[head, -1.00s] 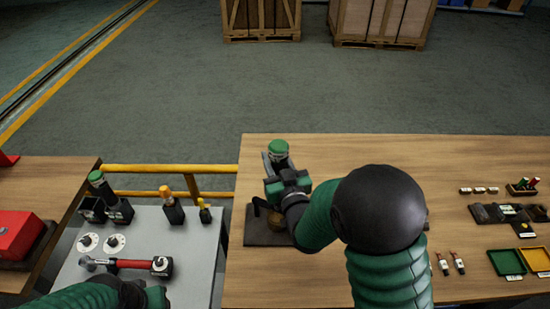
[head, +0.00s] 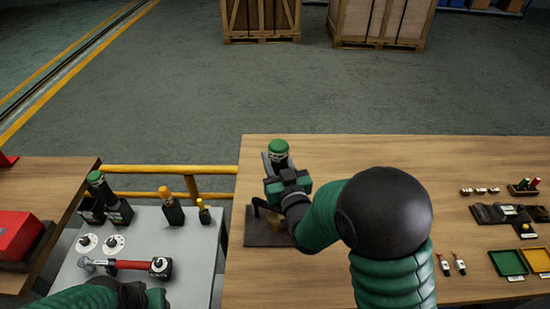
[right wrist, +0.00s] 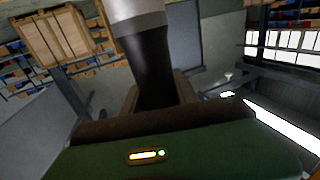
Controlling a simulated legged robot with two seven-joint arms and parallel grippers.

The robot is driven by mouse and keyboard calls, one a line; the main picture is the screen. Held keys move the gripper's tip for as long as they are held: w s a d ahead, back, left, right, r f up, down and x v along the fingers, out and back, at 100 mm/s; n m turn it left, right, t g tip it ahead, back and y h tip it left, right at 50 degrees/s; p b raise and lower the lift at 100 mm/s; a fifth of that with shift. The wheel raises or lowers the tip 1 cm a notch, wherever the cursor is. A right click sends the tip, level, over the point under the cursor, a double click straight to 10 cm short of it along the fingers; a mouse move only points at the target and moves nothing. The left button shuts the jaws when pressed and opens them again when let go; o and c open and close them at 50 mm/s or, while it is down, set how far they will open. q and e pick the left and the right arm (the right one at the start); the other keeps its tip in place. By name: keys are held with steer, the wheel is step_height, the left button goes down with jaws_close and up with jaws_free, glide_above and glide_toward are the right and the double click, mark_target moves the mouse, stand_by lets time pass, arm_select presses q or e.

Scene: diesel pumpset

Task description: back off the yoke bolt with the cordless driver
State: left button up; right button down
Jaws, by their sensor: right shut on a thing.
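The cordless driver (head: 278,148) stands upright with its green end up, held in my right gripper (head: 287,184) above the left part of the wooden bench. In the right wrist view its black grip (right wrist: 156,65) with a grey collar rises from the jaws, which are shut on it. Just below the gripper, a dark base plate (head: 262,238) with a small black bracket (head: 258,205) lies on the bench. My arm covers part of this fixture, and I cannot make out the yoke bolt. My left gripper (head: 143,298) is low at the bottom left over the grey table; its jaws are unclear.
The grey table (head: 192,262) carries a red-handled tool (head: 130,264), two white discs, a green-topped tool in a black holder (head: 103,188) and two upright tools. A yellow rail (head: 165,170) runs behind. Trays (head: 507,262) and small parts lie at the bench's right. The bench's back middle is clear.

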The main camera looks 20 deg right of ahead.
mark_target(275, 145)
steer(key=shift+f+b, duration=0.25)
steer(key=shift+b, duration=0.1)
steer(key=shift+s+f, duration=0.15)
stand_by(0.8)
stand_by(1.5)
step_height(275, 145, up, 5)
steer(key=p, duration=0.2)
steer(key=shift+p, duration=0.3)
steer(key=shift+r, duration=0.4)
steer(key=shift+w, duration=0.2)
